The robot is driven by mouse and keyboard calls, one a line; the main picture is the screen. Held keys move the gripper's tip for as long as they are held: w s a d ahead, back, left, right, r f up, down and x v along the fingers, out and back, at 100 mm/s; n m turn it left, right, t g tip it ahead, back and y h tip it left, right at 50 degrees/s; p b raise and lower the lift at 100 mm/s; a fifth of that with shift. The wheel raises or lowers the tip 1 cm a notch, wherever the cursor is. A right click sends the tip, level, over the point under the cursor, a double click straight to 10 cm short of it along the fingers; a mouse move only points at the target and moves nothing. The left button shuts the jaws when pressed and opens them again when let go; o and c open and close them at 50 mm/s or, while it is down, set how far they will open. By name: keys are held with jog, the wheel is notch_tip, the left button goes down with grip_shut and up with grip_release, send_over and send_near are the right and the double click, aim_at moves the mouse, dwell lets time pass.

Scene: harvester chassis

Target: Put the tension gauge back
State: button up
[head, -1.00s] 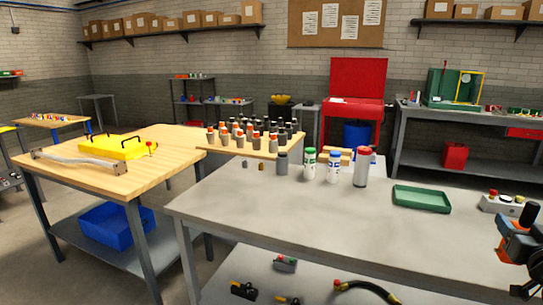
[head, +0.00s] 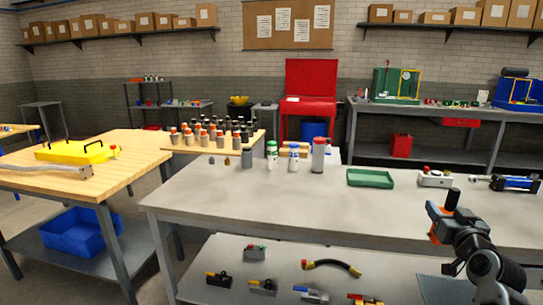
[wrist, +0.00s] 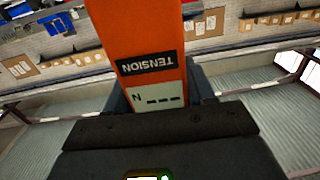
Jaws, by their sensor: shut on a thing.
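The tension gauge (wrist: 150,35) is orange with a black "TENSION" label and a small display showing dashes. It fills the upper middle of the wrist view, upside down there. My gripper (wrist: 155,97) is shut on it, with dark jaw parts around its lower end. In the head view my gripper (head: 445,228) is at the lower right, in front of the grey workbench (head: 240,205). A little orange shows there beside a dark upright part. Much of the gauge is hidden by my gripper in that view.
On the grey workbench stand several bottles and cans (head: 318,155), a green tray (head: 370,178), a white control box (head: 434,178) and a blue-black tool (head: 508,183). Its middle top is bare. A hose (head: 332,266) lies on its lower shelf. A wooden table (head: 110,185) stands left.

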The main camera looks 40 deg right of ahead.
jog(key=w+a+f+n+t+y, duration=0.2)
jog(key=w+a+f+y, duration=0.15)
jog(key=w+a, duration=0.45)
jog(key=w+a+f+n+t+y, duration=0.15)
jog(key=w+a+f, duration=0.3)
jog(key=a, duration=0.75)
jog(key=w+a+f+n+t+y, duration=0.25)
jog(key=w+a+f, duration=0.3)
jog(key=a, duration=0.45)
jog(key=a+f+n+y, duration=0.2)
jog(key=a+f+y, duration=0.1)
jog(key=a, duration=0.6)
jog(key=a+f+n+y, duration=0.15)
jog(key=a+f, duration=0.25)
jog(key=a, duration=0.5)
jog(key=s+f+y, duration=0.1)
jog(key=s+f, duration=0.4)
jog(key=f, duration=0.1)
jog(key=shift+s+a, duration=0.15)
